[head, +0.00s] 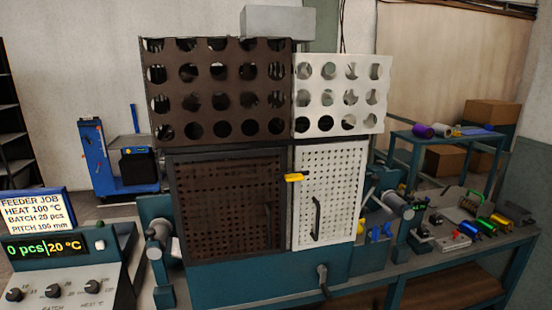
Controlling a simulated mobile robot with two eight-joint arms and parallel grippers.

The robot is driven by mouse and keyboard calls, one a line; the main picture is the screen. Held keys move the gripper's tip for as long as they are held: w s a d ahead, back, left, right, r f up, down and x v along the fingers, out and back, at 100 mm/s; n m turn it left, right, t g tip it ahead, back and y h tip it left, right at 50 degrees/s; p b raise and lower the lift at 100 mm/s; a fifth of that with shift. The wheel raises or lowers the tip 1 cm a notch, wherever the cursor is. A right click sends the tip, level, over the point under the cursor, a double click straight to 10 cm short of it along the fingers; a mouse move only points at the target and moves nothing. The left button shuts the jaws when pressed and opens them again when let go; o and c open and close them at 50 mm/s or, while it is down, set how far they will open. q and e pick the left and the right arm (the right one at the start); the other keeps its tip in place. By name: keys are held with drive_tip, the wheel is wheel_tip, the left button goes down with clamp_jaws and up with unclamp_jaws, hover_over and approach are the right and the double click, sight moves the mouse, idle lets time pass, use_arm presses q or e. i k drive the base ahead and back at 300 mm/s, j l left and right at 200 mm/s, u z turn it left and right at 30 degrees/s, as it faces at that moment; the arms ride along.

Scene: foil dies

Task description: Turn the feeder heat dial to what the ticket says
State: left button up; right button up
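The ticket (37,207) stands at the left edge of the head view and reads FEEDER JOB, HEAT 100 °C, BATCH 20 pcs, PITCH 100 mm. Below it a display (45,246) shows 0 pcs and 20 °C. The sloped grey control panel (70,273) carries several dark knobs. The heat dial (92,286) is the right one, with HEAT °C lettered beneath it. Its pointer setting is too small to read. The batch dial (53,291) is left of it, and another knob (15,294) sits at the far left. Neither gripper is in view.
A pale button (100,246) sits beside the display. The machine with a brown mesh door (228,205) and white perforated door (328,190) fills the middle. A yellow latch (293,177) sits between the doors. Coloured rolls (487,225) lie on the right bench. Space above the dials looks clear.

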sight(92, 288)
drive_tip(key=u, duration=1.6)
